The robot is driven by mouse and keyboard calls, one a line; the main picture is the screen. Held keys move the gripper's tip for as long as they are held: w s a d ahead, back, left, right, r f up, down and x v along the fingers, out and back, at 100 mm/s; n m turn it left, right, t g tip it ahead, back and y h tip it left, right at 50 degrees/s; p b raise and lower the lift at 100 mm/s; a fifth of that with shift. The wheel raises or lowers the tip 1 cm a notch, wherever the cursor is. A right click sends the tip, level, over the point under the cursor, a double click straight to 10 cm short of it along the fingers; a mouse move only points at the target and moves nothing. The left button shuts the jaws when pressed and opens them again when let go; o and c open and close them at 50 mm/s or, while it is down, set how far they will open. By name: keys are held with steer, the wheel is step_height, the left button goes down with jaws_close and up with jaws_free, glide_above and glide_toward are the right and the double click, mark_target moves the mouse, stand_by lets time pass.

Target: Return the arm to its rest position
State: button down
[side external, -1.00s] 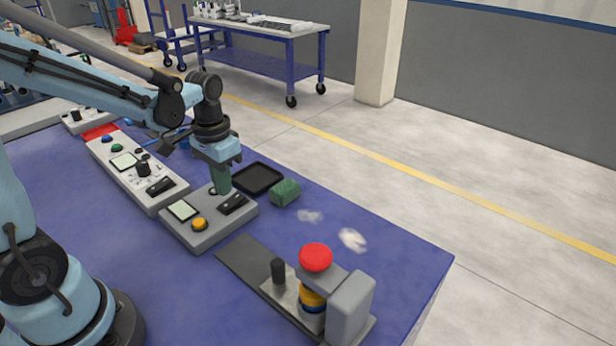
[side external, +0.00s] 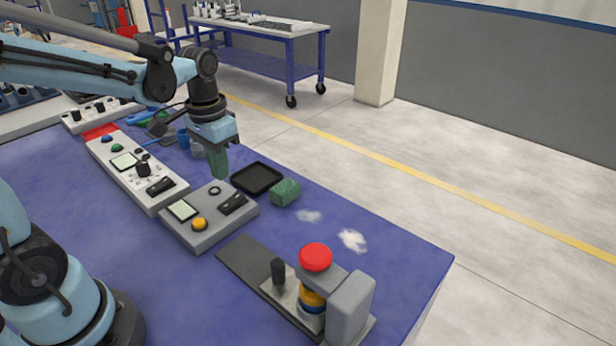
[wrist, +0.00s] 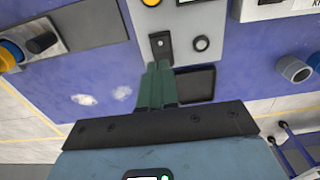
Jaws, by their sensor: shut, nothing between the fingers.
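My gripper (side external: 218,162) has green fingers and hangs pointing down above the back edge of the grey control box (side external: 205,240). In the wrist view its fingers (wrist: 157,72) are together with nothing between them. The control box has a yellow button, a small screen, a black switch and a dark ring on top. In the front right of the side view, a stack of yellow and blue pipe pieces (side external: 312,297) stands in a grey fixture (side external: 349,305) under a red round cap (side external: 316,257). The fingers hide part of the table behind them.
A black tray (side external: 257,178) and a green block (side external: 285,192) lie right of the control box. A long white panel (side external: 128,165) with knobs is at the left. White patches mark the blue table (side external: 400,262), which is clear at its right front.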

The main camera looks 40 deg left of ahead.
steer(key=s+d+r+t, duration=0.2)
steer(key=s+d+t, duration=0.1)
steer(key=d+t, duration=0.3)
steer(key=shift+s+d+r+t, duration=0.25)
steer(key=shift+d+t, duration=0.05)
steer(key=shift+t, duration=0.2)
